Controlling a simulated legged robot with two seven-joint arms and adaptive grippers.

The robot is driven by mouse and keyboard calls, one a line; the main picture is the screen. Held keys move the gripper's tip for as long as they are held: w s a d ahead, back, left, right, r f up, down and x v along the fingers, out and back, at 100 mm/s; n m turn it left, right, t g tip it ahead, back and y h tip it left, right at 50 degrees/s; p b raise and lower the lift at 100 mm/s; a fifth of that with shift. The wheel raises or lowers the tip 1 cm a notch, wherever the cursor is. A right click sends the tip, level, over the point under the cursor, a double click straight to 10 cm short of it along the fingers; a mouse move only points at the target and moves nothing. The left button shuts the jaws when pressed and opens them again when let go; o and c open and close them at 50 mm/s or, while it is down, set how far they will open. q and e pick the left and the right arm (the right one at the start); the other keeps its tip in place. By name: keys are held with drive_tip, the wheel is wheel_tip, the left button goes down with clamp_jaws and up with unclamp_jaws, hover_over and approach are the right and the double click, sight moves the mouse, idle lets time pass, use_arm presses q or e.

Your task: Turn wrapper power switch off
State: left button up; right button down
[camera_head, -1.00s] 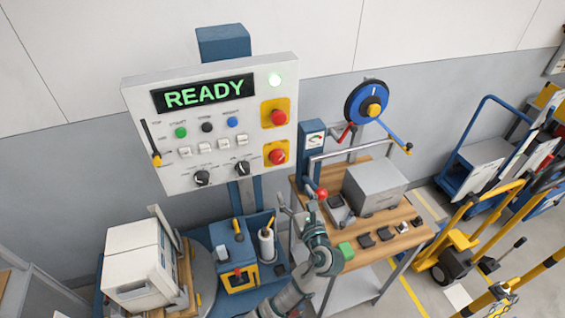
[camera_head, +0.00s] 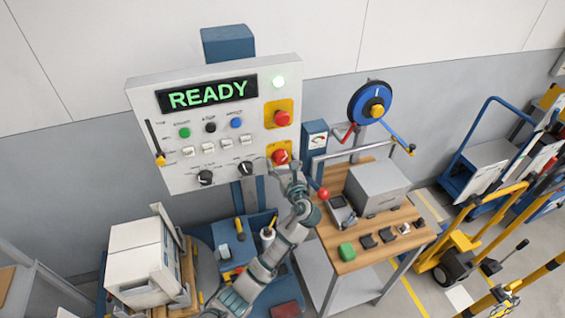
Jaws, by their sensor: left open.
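I cannot read which is the power switch. My left gripper (camera_head: 281,167) is open and empty at the panel's lower right corner. Its fingers are just below the lower red control and overlap its yellow plate. I cannot tell whether they touch it. My right gripper is not in view.
Black knobs (camera_head: 205,178) and a yellow-tipped lever (camera_head: 160,158) are on the panel. A wooden-topped bench (camera_head: 378,262) with a grey box (camera_head: 376,188) stands to the right. A white carton (camera_head: 135,260) is at lower left.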

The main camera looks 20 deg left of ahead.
use_arm(q)
drive_tip(key=c, duration=1.2)
drive_tip(key=shift+o, duration=0.2)
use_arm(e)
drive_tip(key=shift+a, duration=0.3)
